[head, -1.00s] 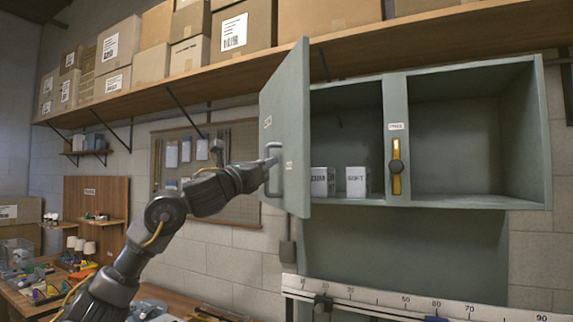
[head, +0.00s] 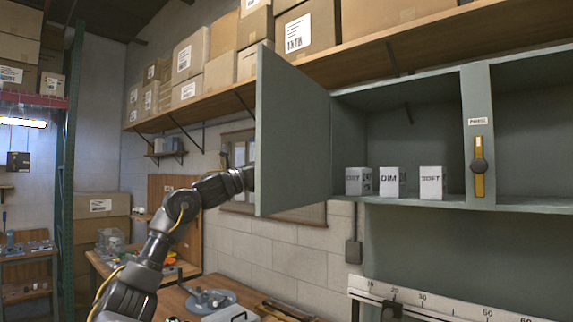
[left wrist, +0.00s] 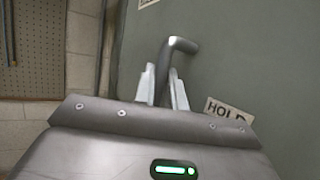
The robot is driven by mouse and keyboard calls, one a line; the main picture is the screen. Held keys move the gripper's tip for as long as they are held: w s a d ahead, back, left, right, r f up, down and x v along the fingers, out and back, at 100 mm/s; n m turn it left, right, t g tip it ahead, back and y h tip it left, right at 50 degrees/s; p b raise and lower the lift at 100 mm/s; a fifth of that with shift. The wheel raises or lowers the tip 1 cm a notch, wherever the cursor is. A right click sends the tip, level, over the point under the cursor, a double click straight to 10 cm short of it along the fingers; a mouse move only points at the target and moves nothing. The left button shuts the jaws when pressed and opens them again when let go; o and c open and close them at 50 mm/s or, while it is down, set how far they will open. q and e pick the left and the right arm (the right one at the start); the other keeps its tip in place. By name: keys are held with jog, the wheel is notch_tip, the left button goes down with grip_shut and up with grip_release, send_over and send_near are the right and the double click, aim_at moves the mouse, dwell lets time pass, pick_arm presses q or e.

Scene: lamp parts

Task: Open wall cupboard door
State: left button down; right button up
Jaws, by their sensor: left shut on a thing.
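The grey-green wall cupboard (head: 440,77) has its left door (head: 292,140) swung wide open, its inner face toward my head camera. The left compartment is exposed. My left arm reaches behind the door, so its gripper is hidden in the head view. In the left wrist view my left gripper (left wrist: 162,88) is shut on the metal door handle (left wrist: 180,45), its fingers on either side of the bar. The door's outer face (left wrist: 250,60) carries a "HOLD" label (left wrist: 229,109). My right gripper is not in view.
Three small white boxes (head: 392,182) stand in the compartment. A shelf of cartons (head: 312,32) runs above. A workbench (head: 180,297) with parts stands below left, and a ruler rail (head: 440,303) is below.

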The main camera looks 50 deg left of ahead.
pick_arm(q)
jog(key=shift+a+r, duration=0.1)
dwell(0.3)
jog(key=c, duration=1.7)
grip_release()
jog(key=shift+o, duration=1.2)
jog(key=shift+w, duration=0.2)
jog(key=b+v, duration=0.7)
jog(key=v, duration=0.4)
jog(key=shift+w, duration=0.1)
